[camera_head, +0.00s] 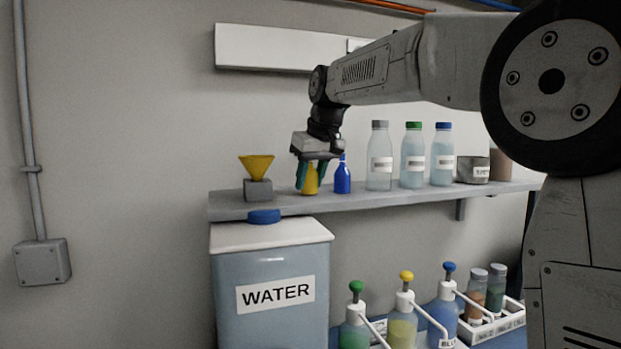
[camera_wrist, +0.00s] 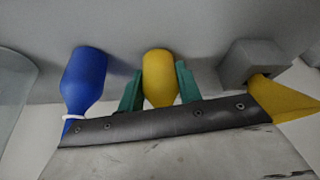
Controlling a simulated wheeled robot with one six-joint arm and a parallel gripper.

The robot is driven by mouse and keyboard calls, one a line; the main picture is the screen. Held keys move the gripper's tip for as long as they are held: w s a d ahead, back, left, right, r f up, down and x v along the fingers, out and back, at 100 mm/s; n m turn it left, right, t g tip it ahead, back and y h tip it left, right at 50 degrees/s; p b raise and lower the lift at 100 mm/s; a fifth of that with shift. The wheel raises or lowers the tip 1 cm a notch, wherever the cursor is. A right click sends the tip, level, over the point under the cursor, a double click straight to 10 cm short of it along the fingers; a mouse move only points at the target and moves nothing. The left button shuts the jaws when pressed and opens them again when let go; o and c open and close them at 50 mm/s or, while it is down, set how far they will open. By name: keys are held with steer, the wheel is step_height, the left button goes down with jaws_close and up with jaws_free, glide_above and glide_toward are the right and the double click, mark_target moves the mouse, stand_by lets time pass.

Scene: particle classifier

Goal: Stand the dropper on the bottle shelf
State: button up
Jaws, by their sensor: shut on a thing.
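A yellow dropper (camera_head: 311,181) is upright between the green fingers of my gripper (camera_head: 306,183), at the left part of the bottle shelf (camera_head: 385,196). My gripper is shut on it from above. The dropper's base is at the shelf surface; I cannot tell whether it touches or hangs slightly above. In the wrist view the yellow dropper (camera_wrist: 159,70) sits between the two fingers, its upper part hidden by the gripper body. A blue dropper (camera_head: 342,179) stands just to the right on the shelf, and it also shows at left in the wrist view (camera_wrist: 84,77).
A yellow funnel (camera_head: 257,166) on a grey block (camera_head: 258,190) stands left of my gripper. Several bottles (camera_head: 379,160) stand farther right on the shelf. Below are a WATER tank (camera_head: 270,270) with a blue cap (camera_head: 263,216) and pump bottles (camera_head: 403,320).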

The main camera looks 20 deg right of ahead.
steer(key=o, duration=1)
steer(key=shift+f, duration=0.1)
steer(key=v, duration=1.2)
steer(key=s+f+m+g, duration=0.1)
steer(key=s+f, duration=0.9)
steer(key=s, duration=0.2)
steer(key=s+d+f+m+g+h, duration=0.1)
steer(key=s+f, duration=1)
steer(key=s, duration=0.1)
steer(key=s+d+f+m+g, duration=0.1)
steer(key=s+f, duration=1)
steer(key=s, duration=0.1)
steer(key=shift+s+d, duration=0.1)
